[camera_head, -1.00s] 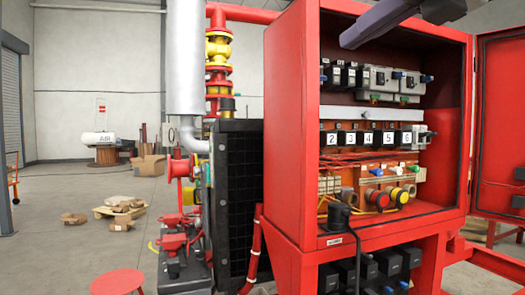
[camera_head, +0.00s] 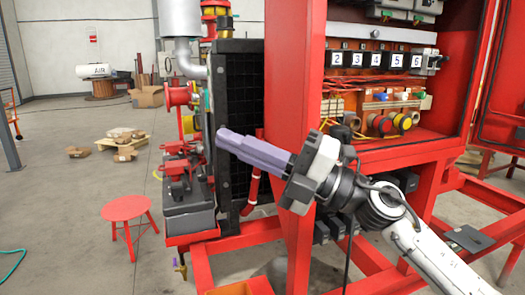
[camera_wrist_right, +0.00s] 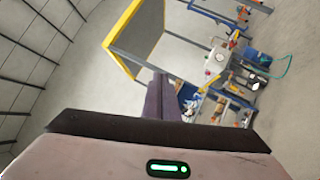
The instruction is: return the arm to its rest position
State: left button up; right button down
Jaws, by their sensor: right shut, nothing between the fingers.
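My right gripper (camera_head: 222,138) is in the head view, in front of the red cabinet's left post and the black radiator. Its purple-grey fingers lie together, point left and hold nothing. My white and black right arm comes in from the lower right. In the right wrist view the fingers (camera_wrist_right: 160,98) also show closed, with open floor and distant equipment beyond them. My left gripper is not in the head view.
The open red control cabinet (camera_head: 300,100) with numbered breakers (camera_head: 375,60) stands right behind my arm. The black radiator (camera_head: 237,100) is behind the fingers. A red stool (camera_head: 125,208) stands at left. Floor beyond it is mostly clear, with cardboard boxes (camera_head: 120,140) farther back.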

jog(key=s+d+f+m+t+h, duration=0.1)
jog(key=d+f+m+t+h, duration=0.35)
jog(key=f+m, duration=0.6)
jog(key=d+f+m+t+h, duration=0.3)
jog(key=d+f+m+h, duration=0.3)
jog(key=f, duration=0.7)
jog(key=s+d+f+m+t+h, duration=0.1)
jog(key=d+f+m+t+h, duration=0.25)
jog(key=f+m, duration=0.75)
jog(key=s+d+f+m+g+h, duration=0.2)
jog(key=s+d+f+g, duration=0.1)
jog(key=s+f, duration=0.8)
jog(key=s+d+f+m+g+h, duration=0.2)
jog(key=s+f+g, duration=0.3)
jog(key=s+f, duration=0.6)
jog(key=shift+s+d+f+m, duration=0.2)
jog(key=shift+d+f+m, duration=0.2)
jog(key=shift+f+m, duration=0.4)
jog(key=shift+r, duration=0.1)
